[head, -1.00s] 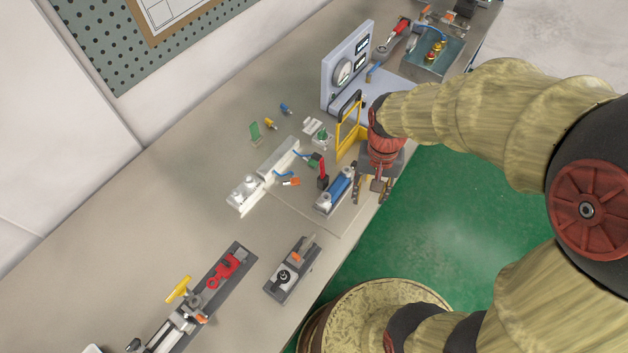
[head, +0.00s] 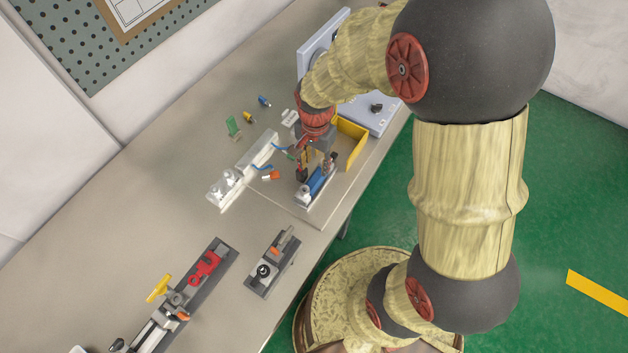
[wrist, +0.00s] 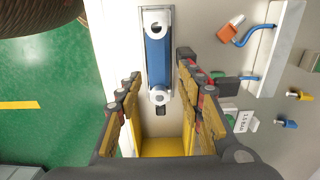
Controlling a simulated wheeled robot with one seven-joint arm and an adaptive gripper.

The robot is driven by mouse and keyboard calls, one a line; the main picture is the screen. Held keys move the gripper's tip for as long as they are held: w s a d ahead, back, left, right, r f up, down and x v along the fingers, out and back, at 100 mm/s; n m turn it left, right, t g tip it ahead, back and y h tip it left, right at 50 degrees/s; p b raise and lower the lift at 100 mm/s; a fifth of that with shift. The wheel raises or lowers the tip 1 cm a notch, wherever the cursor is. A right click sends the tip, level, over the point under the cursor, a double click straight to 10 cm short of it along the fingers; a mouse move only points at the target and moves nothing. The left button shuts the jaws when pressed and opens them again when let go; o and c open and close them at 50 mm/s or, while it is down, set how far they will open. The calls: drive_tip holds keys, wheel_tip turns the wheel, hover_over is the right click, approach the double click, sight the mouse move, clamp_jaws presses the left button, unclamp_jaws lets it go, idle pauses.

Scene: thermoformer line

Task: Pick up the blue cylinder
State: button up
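The blue cylinder (head: 318,181) has pale end caps and lies near the table's front edge. It also shows in the wrist view (wrist: 157,58), lengthwise at top centre on a narrow pale and dark base. My gripper (head: 316,166) is over the cylinder in the head view and partly covers it. In the wrist view my gripper (wrist: 160,78) is open, one finger to each side of the cylinder's line. Nothing is held, and I see no clear contact with the cylinder. How high the fingertips are above it is hard to tell.
A yellow bin (head: 351,146) stands close behind the gripper. A white rail (head: 257,151) and an orange connector (head: 271,175) lie left of the cylinder. A grey panel device (head: 372,115) stands behind. A small dark fixture (head: 272,262) lies nearer.

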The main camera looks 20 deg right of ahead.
sight(315, 178)
drive_tip(key=f, duration=0.4)
drive_tip(key=f+b, duration=0.1)
drive_tip(key=f, duration=0.2)
drive_tip(key=shift+s+a+f, duration=0.1)
drive_tip(key=shift+s+f, duration=0.1)
drive_tip(key=shift+f, duration=0.15)
drive_tip(key=c, duration=0.3)
clamp_jaws()
